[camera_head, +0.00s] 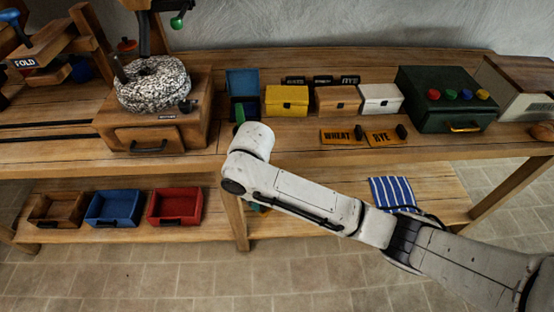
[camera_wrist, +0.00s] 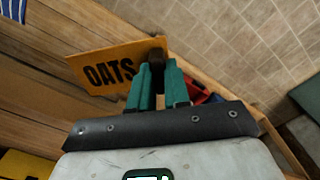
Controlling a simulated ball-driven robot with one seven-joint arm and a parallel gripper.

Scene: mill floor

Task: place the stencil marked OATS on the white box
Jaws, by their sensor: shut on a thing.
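My gripper (camera_wrist: 158,72) shows in the wrist view with its green fingers closed on the dark knob of the orange stencil marked OATS (camera_wrist: 92,72). The stencil's lettering is readable, and the plate sticks out to the left of the fingers. In the head view my arm hides the stencil and most of the gripper. The white box (camera_head: 380,98) stands on the bench top, right of the wooden box (camera_head: 338,100) and apart from my arm. Its lid looks closed and bare.
Stencils marked WHEAT (camera_head: 338,137) and RYE (camera_head: 382,139) lie in front of the boxes. A yellow box (camera_head: 286,101) and blue bin (camera_head: 243,84) stand left. A green case (camera_head: 440,90) stands right of the white box. A millstone (camera_head: 153,84) is at left.

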